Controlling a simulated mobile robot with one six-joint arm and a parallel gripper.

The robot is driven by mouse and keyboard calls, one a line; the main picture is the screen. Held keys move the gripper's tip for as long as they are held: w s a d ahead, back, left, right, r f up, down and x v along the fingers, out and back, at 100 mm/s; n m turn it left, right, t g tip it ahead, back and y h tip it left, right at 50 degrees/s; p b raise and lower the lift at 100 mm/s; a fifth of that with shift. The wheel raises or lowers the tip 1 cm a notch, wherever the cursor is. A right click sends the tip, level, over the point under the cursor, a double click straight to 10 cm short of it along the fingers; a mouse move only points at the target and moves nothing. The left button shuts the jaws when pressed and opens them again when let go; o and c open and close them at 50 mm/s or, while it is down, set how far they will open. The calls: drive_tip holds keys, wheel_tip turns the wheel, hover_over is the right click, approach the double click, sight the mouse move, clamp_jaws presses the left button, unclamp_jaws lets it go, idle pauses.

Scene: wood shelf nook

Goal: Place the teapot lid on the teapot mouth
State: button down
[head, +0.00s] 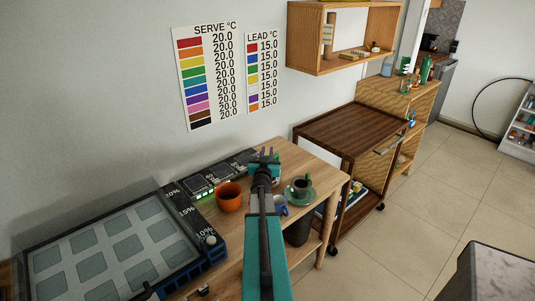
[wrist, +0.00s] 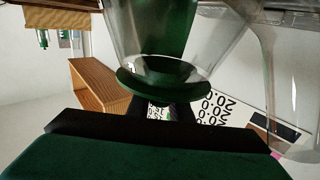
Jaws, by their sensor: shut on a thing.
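In the wrist view, which is upside down, a green disc-shaped lid (wrist: 165,84) sits at the narrow end of a clear glass vessel (wrist: 118,35), which looks like the teapot. A clear curved handle shows at the right. I cannot tell whether the lid rests on the rim or is just apart from it. My gripper (wrist: 165,108) is shut at the lid's dark knob side; its fingertips are mostly hidden. In the head view my gripper (head: 264,158) is over the back of the wooden table; the arm covers much there, and the teapot is not clear.
An orange pot (head: 229,197) stands left of my arm. A dark cup (head: 301,184) on a green saucer (head: 299,198) and a blue-grey mug (head: 281,206) stand right. A blue-framed panel (head: 211,258) fills the left. A dark brown cart (head: 350,130) stands beyond the table (head: 318,165).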

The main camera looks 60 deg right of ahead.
drive_tip(key=shift+f+b, duration=0.3)
drive_tip(key=shift+f, duration=0.15)
drive_tip(key=c, duration=1.6)
unclamp_jaws()
drive_tip(key=shift+r, duration=0.25)
drive_tip(key=shift+r+p, duration=0.45)
drive_tip(key=shift+p, duration=0.2)
drive_tip(key=shift+b+v, duration=1.15)
drive_tip(key=shift+v, duration=3.3)
drive_tip(key=shift+p+v, duration=1.05)
drive_tip(key=shift+v, duration=0.5)
